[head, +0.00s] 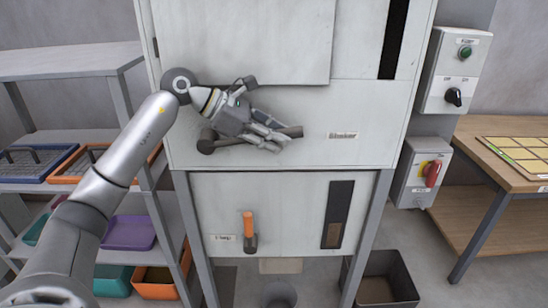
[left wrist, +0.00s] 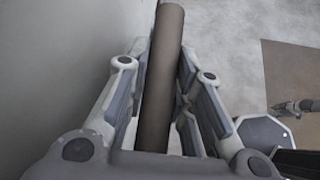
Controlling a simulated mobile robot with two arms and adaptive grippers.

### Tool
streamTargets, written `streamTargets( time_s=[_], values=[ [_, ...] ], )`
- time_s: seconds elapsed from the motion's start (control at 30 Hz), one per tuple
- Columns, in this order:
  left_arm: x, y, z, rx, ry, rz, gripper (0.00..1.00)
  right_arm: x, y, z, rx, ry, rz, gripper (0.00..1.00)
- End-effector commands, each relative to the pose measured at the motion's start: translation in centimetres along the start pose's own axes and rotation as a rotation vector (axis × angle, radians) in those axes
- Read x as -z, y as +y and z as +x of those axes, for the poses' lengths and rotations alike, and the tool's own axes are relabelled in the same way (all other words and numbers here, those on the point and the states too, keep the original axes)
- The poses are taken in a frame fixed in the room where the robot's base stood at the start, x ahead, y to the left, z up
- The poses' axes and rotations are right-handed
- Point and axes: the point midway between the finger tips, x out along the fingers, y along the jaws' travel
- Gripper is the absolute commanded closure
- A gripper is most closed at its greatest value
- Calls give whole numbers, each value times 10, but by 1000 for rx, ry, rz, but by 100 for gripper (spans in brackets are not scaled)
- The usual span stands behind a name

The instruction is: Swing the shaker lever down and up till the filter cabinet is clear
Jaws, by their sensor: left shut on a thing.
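The filter cabinet (head: 375,125) is a pale grey box on legs, in the middle of the head view. The shaker lever (head: 292,131) is a dark bar on its front, lying almost level with its free end to the right, left of a small label. My left gripper (head: 273,139) is shut around the lever. In the left wrist view the lever (left wrist: 163,75) runs between both fingers (left wrist: 158,100). The fingers hide part of the lever in the head view. My right gripper is not in view.
Below, a lower panel has an orange-handled lever (head: 249,230) and a dark window strip (head: 338,215). Switch boxes (head: 454,70) hang on the right, beside a wooden table (head: 500,165). Shelves with trays (head: 128,232) stand left. A dark bin (head: 388,280) stands on the floor.

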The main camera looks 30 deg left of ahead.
Motion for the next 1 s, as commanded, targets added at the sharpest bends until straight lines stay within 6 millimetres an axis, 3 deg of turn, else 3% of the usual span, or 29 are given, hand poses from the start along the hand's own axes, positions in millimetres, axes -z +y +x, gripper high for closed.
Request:
streamTargets(
  time_s=[0.2, 0.7, 0.73, 0.77, 1.0],
  values=[
    [-6, 2, -7, -11, -70, -10, 100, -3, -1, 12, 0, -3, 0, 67],
    [-10, 3, -10, -13, -88, -14, 100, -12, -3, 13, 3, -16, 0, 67],
    [-10, 3, -10, -14, -88, -14, 75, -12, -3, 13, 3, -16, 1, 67],
    [-10, 3, -10, -14, -88, -14, 71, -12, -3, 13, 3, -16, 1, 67],
    [-9, 3, -10, -13, -87, -13, 68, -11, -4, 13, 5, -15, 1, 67]
  ],
)
